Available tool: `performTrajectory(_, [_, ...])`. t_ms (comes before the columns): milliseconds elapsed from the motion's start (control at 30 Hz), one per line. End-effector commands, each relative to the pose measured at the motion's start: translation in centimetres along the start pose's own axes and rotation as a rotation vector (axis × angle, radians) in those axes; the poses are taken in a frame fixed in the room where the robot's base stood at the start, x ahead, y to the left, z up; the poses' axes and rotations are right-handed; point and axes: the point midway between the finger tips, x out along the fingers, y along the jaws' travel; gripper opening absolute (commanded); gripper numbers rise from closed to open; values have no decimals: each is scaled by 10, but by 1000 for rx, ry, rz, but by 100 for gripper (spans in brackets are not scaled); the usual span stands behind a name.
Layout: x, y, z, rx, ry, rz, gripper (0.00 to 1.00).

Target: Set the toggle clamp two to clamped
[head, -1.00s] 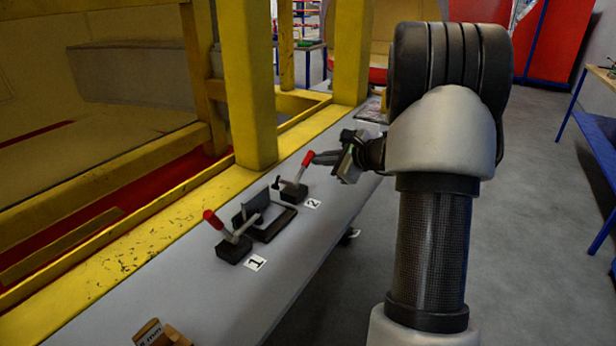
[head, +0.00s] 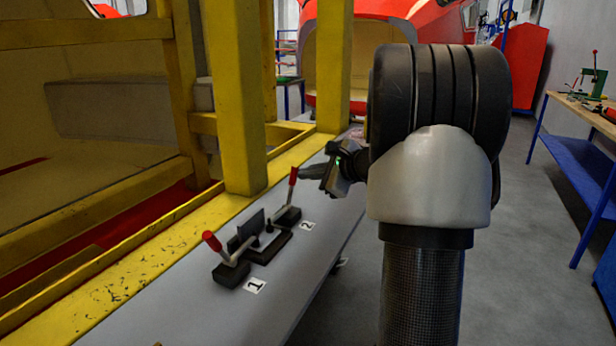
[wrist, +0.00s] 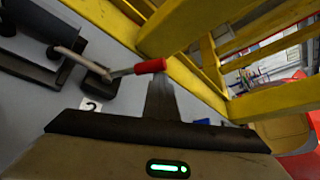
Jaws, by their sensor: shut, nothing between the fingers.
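Toggle clamp two (head: 288,214) stands on the grey ledge beside the label "2". Its lever rises steeply, nearly upright in the head view, with a red grip (head: 293,176) on top. In the wrist view the red grip (wrist: 150,67) crosses in front of the tip of my gripper (wrist: 160,86). In the head view my gripper (head: 303,171) is shut and empty, its fingers pointing left at the red grip from the right. The fingertips are at or very near the grip; I cannot tell whether they touch.
Toggle clamp one (head: 231,272), with a red-tipped lever tilted up left, stands nearer on the ledge (head: 190,310). A dark bracket (head: 268,246) sits between the clamps. A yellow post (head: 236,100) and frame rise behind. Open floor lies to the right.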

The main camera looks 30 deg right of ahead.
Motion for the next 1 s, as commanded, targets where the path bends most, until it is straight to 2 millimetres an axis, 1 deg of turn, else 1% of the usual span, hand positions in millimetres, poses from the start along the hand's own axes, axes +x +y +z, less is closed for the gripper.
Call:
performTrajectory(33, [0,0,3,-2,-5,1,0])
performTrajectory(200, [-1,1,6,-3,-7,2,0])
performTrajectory(733, [-1,1,9,-5,-14,5,0])
performTrajectory(1000, [-7,-1,10,-7,-13,7,0])
